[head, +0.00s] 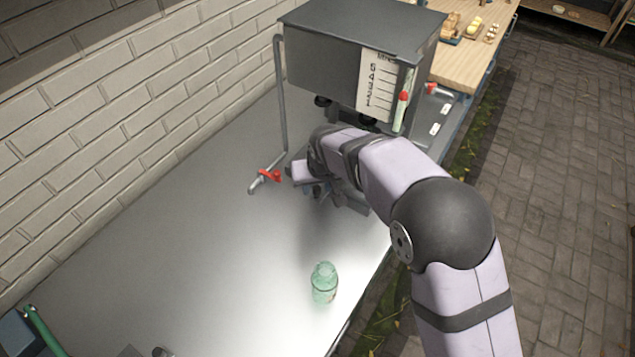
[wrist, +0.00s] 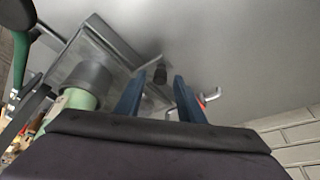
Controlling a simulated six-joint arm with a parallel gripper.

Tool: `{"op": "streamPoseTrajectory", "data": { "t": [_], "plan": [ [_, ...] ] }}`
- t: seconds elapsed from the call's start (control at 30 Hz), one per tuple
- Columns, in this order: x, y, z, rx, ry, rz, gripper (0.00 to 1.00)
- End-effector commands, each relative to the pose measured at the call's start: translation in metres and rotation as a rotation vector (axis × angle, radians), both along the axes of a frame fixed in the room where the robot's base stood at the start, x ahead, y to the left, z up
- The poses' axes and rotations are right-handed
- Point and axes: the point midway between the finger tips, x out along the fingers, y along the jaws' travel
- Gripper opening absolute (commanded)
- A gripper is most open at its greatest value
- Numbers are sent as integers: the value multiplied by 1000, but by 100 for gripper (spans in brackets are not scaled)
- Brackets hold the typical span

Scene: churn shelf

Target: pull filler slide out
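A grey box-shaped tank (head: 340,50) with a numbered white scale stands at the back of the metal table. In the wrist view, a small dark knob (wrist: 160,73) on a thin grey bar shows beyond and between my fingertips; it may belong to the filler slide, but I cannot tell for sure. My gripper (wrist: 155,90) has two blue fingers standing apart with nothing visible between them. No contact with the knob shows. In the head view, my arm hides most of the gripper and the area below the tank.
A red-handled tap (head: 270,176) on a pipe stands left of my gripper. A green glass jar (head: 324,284) stands near the front edge of the metal table (head: 190,235). The brick wall (head: 150,80) bounds the left. The table's left middle is clear.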

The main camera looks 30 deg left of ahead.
Motion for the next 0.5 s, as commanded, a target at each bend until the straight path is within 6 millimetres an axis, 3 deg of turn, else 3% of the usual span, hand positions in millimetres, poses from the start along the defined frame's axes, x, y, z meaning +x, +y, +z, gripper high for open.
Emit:
{"op": "streamPoseTrajectory", "data": {
  "t": [0.33, 0.47, 0.5],
  "plan": [
    [1, 1, -3, 1, -1, 0, 35],
    [1, 1, -3, 1, -1, 0, 4],
    [1, 1, -3, 0, 0, 0, 0]
  ]
}}
